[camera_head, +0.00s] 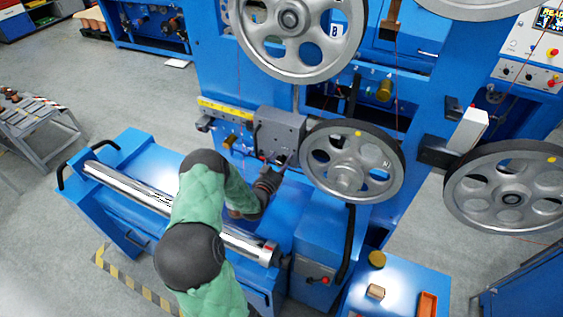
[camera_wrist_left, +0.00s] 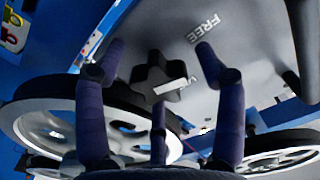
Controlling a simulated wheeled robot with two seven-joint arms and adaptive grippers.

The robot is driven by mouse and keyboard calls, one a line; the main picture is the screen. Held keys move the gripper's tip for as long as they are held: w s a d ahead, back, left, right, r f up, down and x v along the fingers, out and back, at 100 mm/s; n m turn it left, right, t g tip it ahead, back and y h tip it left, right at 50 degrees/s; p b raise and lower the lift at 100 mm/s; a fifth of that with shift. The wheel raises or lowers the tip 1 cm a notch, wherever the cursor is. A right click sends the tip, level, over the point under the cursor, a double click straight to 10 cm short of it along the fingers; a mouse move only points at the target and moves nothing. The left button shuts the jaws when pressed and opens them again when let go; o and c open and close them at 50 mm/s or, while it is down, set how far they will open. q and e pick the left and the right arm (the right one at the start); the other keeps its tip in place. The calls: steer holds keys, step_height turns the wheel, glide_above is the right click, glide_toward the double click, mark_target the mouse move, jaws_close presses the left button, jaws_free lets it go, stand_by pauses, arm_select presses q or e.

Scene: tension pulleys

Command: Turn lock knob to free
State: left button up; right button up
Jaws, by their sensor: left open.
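The lock knob (camera_wrist_left: 152,72) is a dark, lobed star knob with a white pointer bar, on a grey face in the left wrist view. The word FREE (camera_wrist_left: 203,27) is printed above and right of it. The bar points right and slightly upward, toward another label partly hidden by a finger. My left gripper (camera_wrist_left: 160,60) is open, its dark fingers spread around the knob; I cannot tell whether they touch it. In the head view my left gripper (camera_head: 274,178) is just below the grey block (camera_head: 280,132), and the knob is not clearly visible there. My right gripper is not in view.
A spoked pulley (camera_head: 352,160) stands close to the right of my left gripper, with a larger one (camera_head: 298,38) above. A shiny roller (camera_head: 135,190) lies under my left arm. Another pulley (camera_head: 514,190) is at right.

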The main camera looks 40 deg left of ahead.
arm_select(q)
steer(key=c, duration=1.2)
steer(key=shift+f+n+b, duration=0.2)
steer(key=shift+n+b, duration=0.7)
steer(key=shift+b, duration=0.35)
steer(key=shift+r+n+b, duration=0.1)
steer(key=shift+n+b, duration=0.5)
steer(key=shift+n, duration=0.1)
steer(key=o, duration=1.2)
steer(key=shift+r, duration=0.1)
